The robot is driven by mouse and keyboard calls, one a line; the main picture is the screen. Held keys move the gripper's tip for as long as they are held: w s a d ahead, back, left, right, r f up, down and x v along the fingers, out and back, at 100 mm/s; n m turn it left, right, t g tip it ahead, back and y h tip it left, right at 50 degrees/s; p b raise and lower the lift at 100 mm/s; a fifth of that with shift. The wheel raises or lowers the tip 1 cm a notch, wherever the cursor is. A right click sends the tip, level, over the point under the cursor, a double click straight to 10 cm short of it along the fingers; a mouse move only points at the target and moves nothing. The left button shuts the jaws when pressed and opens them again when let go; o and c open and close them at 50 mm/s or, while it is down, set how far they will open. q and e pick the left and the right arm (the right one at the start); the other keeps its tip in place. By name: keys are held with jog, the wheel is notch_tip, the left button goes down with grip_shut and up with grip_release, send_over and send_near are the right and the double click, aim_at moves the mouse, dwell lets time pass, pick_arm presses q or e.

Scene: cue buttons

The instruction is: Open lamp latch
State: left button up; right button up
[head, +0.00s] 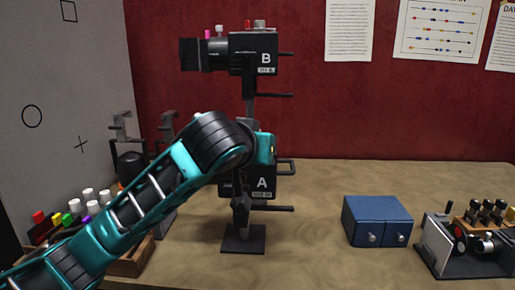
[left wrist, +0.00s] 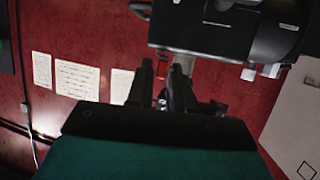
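A black stand (head: 244,238) carries two black lamp-like units: unit B (head: 252,55) on top and unit A (head: 262,183) lower down. My left arm crosses in front of unit A and hides its left part. My left gripper's fingers are hidden in the head view; in the left wrist view the gripper (left wrist: 162,85) is open, its two dark fingers apart. A black unit (left wrist: 225,30) is just beyond the fingertips, with a grey post below it. A small red mark shows between the fingers. I cannot make out the latch. My right gripper is not in view.
A blue two-door box (head: 365,215) and a grey device (head: 462,245) with black knobs stand at the right of the table. The table between the stand and blue box is clear.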

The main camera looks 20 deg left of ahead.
pick_arm(q)
jog(key=shift+o, duration=1.1)
jog(key=shift+s, duration=0.1)
jog(key=v, duration=1.2)
jog(key=shift+s, duration=0.4)
